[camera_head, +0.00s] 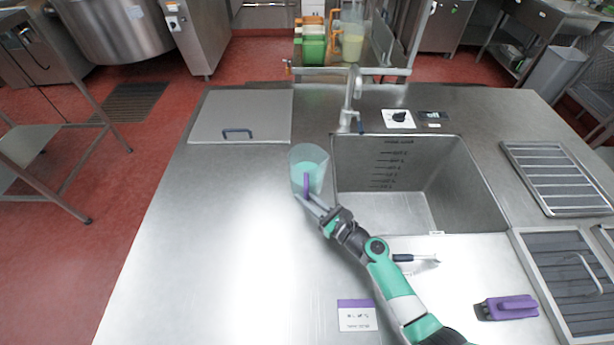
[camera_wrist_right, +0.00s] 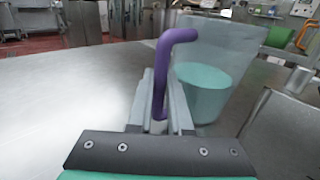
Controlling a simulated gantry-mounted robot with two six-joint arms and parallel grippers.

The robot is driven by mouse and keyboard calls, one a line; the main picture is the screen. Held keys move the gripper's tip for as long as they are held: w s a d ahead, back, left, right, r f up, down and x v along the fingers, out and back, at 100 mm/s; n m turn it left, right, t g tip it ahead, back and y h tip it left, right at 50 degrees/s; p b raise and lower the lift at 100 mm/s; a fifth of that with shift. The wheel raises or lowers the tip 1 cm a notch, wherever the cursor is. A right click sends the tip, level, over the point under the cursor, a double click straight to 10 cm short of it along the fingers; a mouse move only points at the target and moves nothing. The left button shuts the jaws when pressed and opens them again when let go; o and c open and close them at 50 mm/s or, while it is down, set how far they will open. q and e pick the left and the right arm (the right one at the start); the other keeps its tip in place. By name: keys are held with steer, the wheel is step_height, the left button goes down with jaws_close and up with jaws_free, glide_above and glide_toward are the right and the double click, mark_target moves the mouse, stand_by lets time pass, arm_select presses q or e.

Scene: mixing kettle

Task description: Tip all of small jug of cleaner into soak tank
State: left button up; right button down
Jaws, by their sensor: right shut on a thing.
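The small jug of cleaner (camera_head: 309,165) is a clear cup with a purple handle, part filled with green liquid. It is upright at the left edge of the soak tank (camera_head: 405,205), over the steel counter; I cannot tell whether it touches the counter. The soak tank is a steel basin with dark level marks on its back wall. My right gripper (camera_head: 312,203) is shut on the jug's purple handle. In the right wrist view the handle (camera_wrist_right: 163,75) stands between the fingers, with the jug (camera_wrist_right: 208,85) just right of it. My left gripper is out of view.
A tap (camera_head: 348,105) stands behind the tank, with a dial plate (camera_head: 398,118) to its right. A closed lid (camera_head: 240,115) lies at back left. A purple-handled brush (camera_head: 508,307) and wire racks (camera_head: 560,180) lie right. The counter's left side is clear.

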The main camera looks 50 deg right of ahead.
mark_target(306, 188)
step_height(306, 188, up, 6)
steer(key=p, duration=0.6)
steer(key=shift+r, duration=0.2)
steer(key=shift+f, duration=0.1)
